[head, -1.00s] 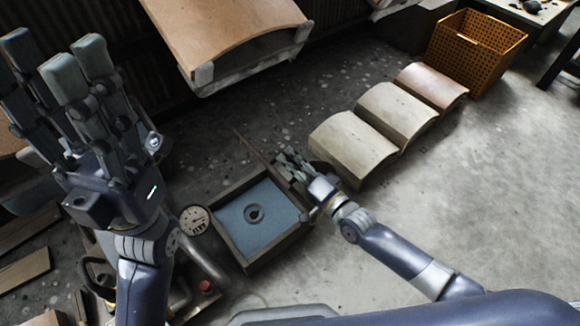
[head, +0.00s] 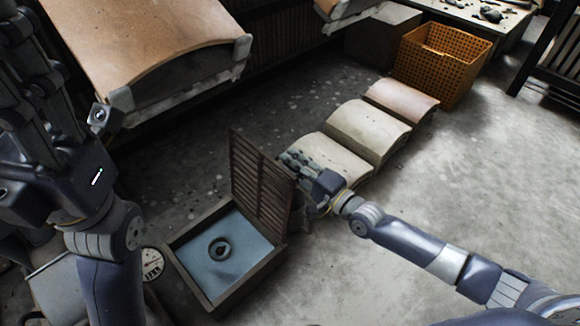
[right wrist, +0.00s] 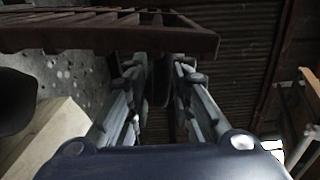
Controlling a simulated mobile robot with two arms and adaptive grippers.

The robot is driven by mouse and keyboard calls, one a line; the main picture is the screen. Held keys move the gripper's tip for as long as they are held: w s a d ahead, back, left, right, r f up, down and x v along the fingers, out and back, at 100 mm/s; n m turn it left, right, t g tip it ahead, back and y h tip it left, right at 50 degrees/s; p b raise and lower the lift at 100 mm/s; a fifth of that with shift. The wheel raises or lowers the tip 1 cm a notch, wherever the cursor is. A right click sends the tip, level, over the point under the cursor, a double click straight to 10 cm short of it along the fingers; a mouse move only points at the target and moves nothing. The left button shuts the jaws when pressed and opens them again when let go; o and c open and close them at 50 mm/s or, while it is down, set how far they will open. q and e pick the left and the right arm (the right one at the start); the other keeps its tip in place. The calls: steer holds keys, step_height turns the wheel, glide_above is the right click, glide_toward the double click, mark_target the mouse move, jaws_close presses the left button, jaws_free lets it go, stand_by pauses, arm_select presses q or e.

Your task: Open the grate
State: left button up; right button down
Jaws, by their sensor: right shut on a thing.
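The grate (head: 262,185) is a dark brown slatted panel in the head view. It stands steeply raised at the far right side of a square floor box (head: 240,283). The box is open on top, with a blue surface and a dark ring (head: 219,249) inside. My right gripper (head: 292,162) is at the grate's right side, shut on it. In the right wrist view the grate (right wrist: 100,38) crosses the top left, by the fingers of my right gripper (right wrist: 155,75). The exact contact is hidden. My left gripper (head: 18,50) is at the left edge, its fingertips cut off.
Several curved panels (head: 368,131) lie in a row behind my right gripper. An orange perforated crate (head: 440,65) stands beyond them. A large curved brown panel (head: 150,45) hangs at upper left. A gauge (head: 151,264) is left of the box. Floor at right is clear.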

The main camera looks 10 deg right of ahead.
stand_by(0.3)
steer(key=c, duration=1.4)
jaws_free()
steer(key=v, duration=1.2)
